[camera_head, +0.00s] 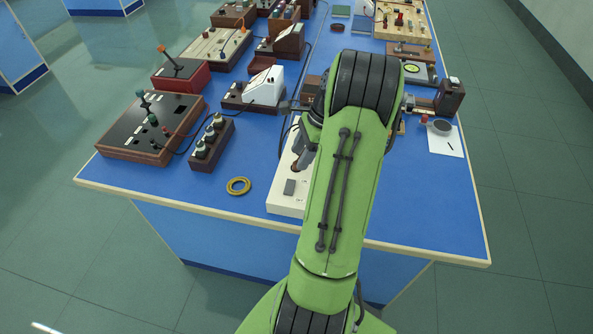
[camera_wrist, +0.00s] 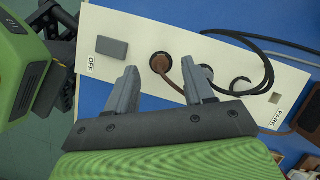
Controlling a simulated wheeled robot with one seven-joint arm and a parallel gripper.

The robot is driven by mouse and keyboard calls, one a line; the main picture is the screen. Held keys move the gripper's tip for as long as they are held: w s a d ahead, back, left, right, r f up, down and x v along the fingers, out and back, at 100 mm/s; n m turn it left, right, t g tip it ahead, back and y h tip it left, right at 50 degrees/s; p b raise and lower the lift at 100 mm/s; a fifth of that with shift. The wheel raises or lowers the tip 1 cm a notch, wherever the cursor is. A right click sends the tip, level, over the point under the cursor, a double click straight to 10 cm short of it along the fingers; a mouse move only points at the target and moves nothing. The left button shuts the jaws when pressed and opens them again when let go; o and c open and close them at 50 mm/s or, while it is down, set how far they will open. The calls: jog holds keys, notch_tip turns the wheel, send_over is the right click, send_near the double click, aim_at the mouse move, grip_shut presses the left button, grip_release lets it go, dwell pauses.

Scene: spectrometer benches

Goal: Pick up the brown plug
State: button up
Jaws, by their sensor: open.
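The brown plug (camera_wrist: 161,63) sits in a round socket of a white panel (camera_wrist: 118,27), with a brown cord running from it. In the wrist view the panel carries a grey block (camera_wrist: 112,47) beside an OFF label, a second dark socket and a PARK label. My gripper (camera_wrist: 160,85) is open, its two grey fingers apart and pointing towards the panel, with the plug just beyond and between the fingertips. I cannot tell the height gap. In the head view the white panel (camera_head: 285,203) lies at the bench's front, mostly hidden behind my green arm.
A rack of bottles (camera_head: 211,145) and a black control box (camera_head: 150,125) stand further left. Black cable loops (camera_wrist: 262,65) lie over the panel.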

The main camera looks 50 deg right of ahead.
jog(key=x, duration=0.2)
jog(key=shift+w+f, duration=0.1)
jog(key=shift+f, duration=0.25)
jog(key=shift+r, duration=0.15)
jog(key=shift+c, duration=0.5)
grip_shut()
jog(key=shift+r, duration=0.1)
